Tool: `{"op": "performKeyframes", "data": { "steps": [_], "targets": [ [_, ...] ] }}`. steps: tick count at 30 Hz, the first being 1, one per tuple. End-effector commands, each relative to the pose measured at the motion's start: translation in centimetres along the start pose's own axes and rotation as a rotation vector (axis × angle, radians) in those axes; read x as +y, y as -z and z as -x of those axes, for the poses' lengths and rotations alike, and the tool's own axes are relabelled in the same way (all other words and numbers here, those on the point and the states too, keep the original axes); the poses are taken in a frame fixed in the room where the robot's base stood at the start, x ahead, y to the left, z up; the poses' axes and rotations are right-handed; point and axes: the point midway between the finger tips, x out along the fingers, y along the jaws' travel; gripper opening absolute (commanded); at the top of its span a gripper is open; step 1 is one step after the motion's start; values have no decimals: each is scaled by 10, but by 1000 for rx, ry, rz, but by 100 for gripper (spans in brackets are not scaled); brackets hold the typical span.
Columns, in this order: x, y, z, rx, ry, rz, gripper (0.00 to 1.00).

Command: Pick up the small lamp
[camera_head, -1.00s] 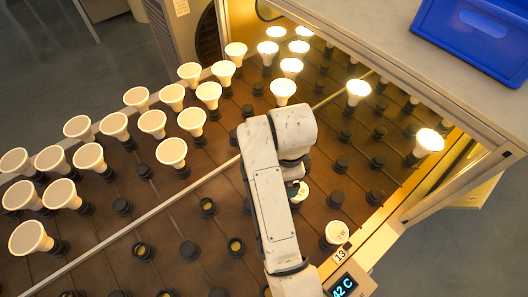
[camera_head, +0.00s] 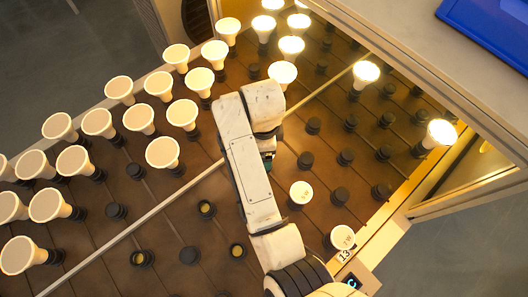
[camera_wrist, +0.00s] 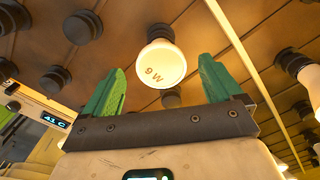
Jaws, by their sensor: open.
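A small white lamp (camera_head: 301,193) with faint print on its round face sits in a dark socket, right of my arm in the head view. In the wrist view, a lamp marked "9 W" (camera_wrist: 161,64) appears between the green fingertips, apart from both. Another small white lamp (camera_head: 342,237) sits near the board's front right edge, beside a "13" tag. My gripper (camera_wrist: 160,68) is open and empty. In the head view it is mostly hidden under my arm, with only a bit of green showing.
Several larger white lamps (camera_head: 163,153) stand in rows on the left. Several lit lamps (camera_head: 366,72) stand at the back and right. Empty dark sockets (camera_head: 313,126) surround the small lamp. A metal frame (camera_head: 413,62) edges the right side, with a blue bin (camera_head: 490,28) above.

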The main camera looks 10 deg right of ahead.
Motion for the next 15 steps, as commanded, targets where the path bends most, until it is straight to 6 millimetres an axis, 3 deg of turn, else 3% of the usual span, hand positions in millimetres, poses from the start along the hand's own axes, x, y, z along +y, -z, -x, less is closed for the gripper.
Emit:
{"op": "performKeyframes", "data": {
  "steps": [15],
  "targets": [
    [-2,-1,-53,0,-1,0,92]
  ]
}}
